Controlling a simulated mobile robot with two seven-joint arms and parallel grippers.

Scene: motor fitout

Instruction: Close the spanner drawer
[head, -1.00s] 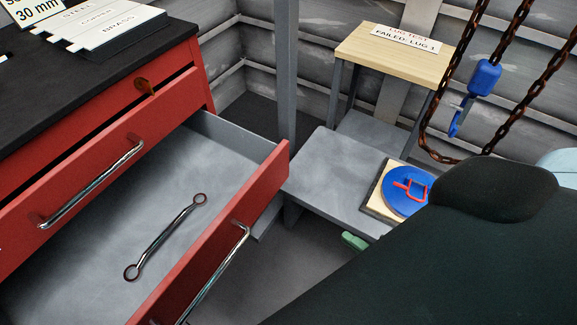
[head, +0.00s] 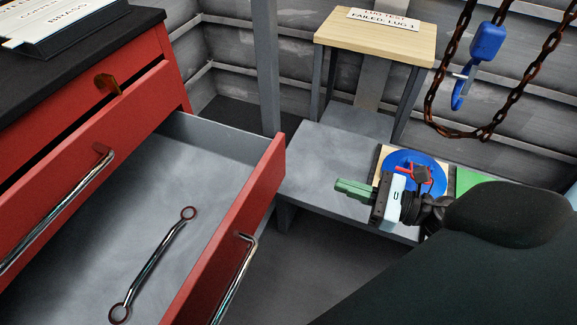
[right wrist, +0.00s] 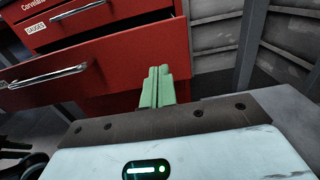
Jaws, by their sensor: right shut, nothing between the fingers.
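The spanner drawer is pulled well out of the red cabinet. Its red front (head: 238,222) with a chrome handle (head: 236,280) faces right in the head view. A double-ended ring spanner (head: 160,262) lies on the grey drawer floor. My right gripper (head: 340,188), with green fingers, is shut and empty, to the right of the drawer front with a gap between them. In the right wrist view the green fingertips (right wrist: 158,74) point at the red drawer front (right wrist: 110,82); contact cannot be seen there.
A grey low bench (head: 320,165) right of the drawer carries a blue disc (head: 400,160) with a red piece. A wooden-topped stand (head: 375,38) is behind. A rusty chain (head: 437,95) with a blue hook hangs at right.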

